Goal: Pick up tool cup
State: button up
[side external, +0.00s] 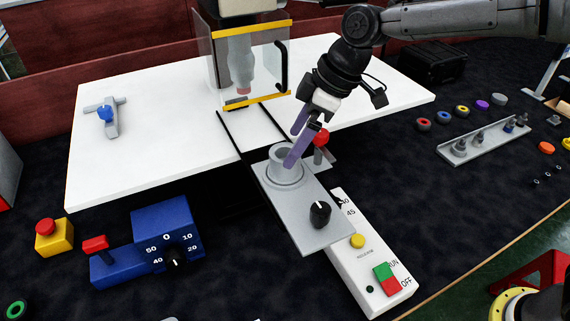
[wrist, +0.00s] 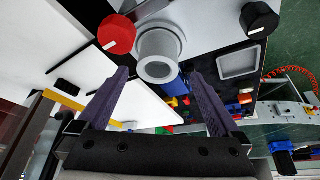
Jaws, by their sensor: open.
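The tool cup appears to be the grey hollow cylinder (side external: 273,165) standing upright on a grey plate (side external: 325,229) in the side view. In the wrist view the grey cup (wrist: 158,45) shows its round opening just beyond and between the fingertips. My gripper (side external: 293,149) has two purple fingers, spread open and empty, close to the cup; one finger overlaps the cup in the side view. In the wrist view my gripper (wrist: 159,75) has a finger on each side of the cup's line. I cannot tell whether a finger touches the cup.
A red knob (side external: 321,138) stands close beside the gripper, and a black knob (side external: 320,213) is on the plate. A clear guarded box with yellow edges (side external: 248,65) stands behind. A blue dial box (side external: 163,243) is at left. The white table (side external: 150,165) is largely clear.

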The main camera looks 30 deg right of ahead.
aim_at(285, 153)
jog(key=x, duration=0.5)
jog(key=shift+w, duration=0.15)
jog(key=shift+c, duration=0.2)
jog(key=c, duration=1.4)
jog(key=shift+r, duration=0.1)
grip_shut()
jog(key=shift+r, duration=0.15)
